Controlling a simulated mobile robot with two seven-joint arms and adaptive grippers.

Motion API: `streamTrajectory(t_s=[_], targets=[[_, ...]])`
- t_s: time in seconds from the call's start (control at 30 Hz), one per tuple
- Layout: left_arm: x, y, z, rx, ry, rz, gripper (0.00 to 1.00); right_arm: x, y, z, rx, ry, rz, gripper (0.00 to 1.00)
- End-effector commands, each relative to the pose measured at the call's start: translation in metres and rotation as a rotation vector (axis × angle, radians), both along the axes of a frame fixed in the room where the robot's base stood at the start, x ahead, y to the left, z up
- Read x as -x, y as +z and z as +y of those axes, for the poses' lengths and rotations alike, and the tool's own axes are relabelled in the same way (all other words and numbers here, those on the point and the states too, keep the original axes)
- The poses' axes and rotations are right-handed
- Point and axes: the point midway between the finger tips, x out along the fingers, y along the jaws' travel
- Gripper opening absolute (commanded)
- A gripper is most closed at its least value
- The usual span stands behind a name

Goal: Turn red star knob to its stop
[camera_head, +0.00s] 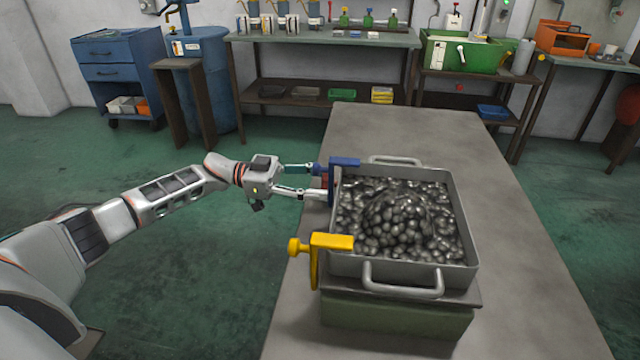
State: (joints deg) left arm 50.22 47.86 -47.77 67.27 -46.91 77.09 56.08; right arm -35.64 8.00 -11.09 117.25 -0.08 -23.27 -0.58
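A small red part (325,179), which looks like the red star knob, shows at the left side of a metal tray, beside the blue clamp (344,163). Its star shape cannot be made out, as the fingers partly hide it. My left gripper (319,181) reaches in from the left, with one finger beyond the red part and one on its near side. The fingers are apart; whether they touch the red part cannot be told. My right gripper is not in view.
The metal tray (398,267) of dark round pieces rests on a green base (395,316) on the grey table (530,250). A yellow clamp (331,241) with a yellow knob (294,247) sits at its near left corner. The table's right side is clear.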

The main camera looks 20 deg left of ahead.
Motion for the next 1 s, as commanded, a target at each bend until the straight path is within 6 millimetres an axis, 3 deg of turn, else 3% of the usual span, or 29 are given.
streamTrajectory(t_s=[0.5, 1.0], targets=[[-0.0001, -0.0012, -0.0001, -0.092, -0.001, -0.321, 0.25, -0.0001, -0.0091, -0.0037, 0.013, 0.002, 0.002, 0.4], [-0.0001, 0.001, -0.0003, -0.11, -0.002, -0.391, 0.25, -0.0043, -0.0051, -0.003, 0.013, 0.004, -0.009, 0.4]])
